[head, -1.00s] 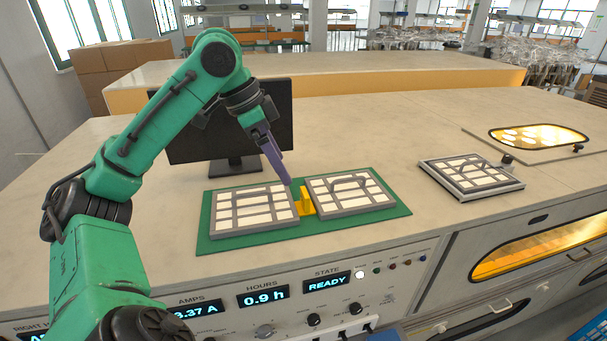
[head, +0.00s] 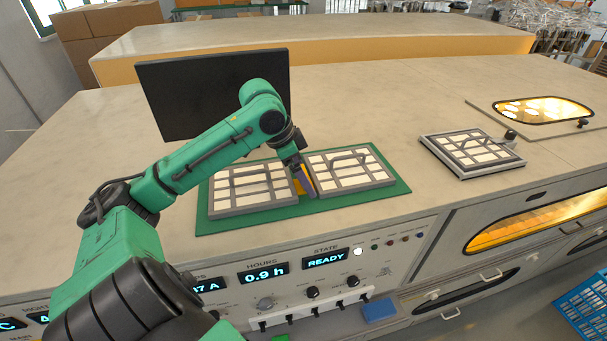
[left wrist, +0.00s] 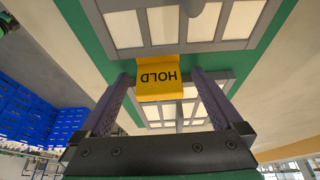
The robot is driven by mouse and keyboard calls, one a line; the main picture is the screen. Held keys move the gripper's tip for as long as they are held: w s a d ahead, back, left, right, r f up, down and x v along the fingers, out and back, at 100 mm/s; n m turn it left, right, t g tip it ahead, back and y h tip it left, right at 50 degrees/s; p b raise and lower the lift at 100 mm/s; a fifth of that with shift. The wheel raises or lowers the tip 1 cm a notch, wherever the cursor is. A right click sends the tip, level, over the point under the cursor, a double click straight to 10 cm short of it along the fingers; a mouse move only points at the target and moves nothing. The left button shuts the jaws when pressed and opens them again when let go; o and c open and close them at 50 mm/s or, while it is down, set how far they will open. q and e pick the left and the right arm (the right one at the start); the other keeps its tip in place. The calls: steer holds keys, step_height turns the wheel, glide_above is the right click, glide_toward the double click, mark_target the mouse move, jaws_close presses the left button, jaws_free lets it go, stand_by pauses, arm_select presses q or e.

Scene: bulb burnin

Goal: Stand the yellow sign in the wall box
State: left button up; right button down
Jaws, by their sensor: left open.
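The yellow sign (left wrist: 167,85), marked HOLD, stands on the green mat (head: 222,226) between two framed panels. In the head view only a bit of the yellow sign (head: 300,188) shows, mostly hidden by my left gripper. My left gripper (head: 309,191) reaches down into the gap between the panels. In the left wrist view its two fingers (left wrist: 165,85) are apart, one on each side of the sign, with gaps showing. I cannot make out the wall box for certain. My right gripper is not in view.
The left panel (head: 238,210) and right panel (head: 366,187) flank the gripper closely. A dark monitor (head: 205,95) stands behind. Another panel (head: 472,163) lies to the right, near an oval lit window (head: 535,108). A blue crate (head: 583,309) is at lower right. Bench between is clear.

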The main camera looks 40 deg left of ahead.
arm_select(q)
steer(key=shift+s+d, duration=0.15)
jaws_close()
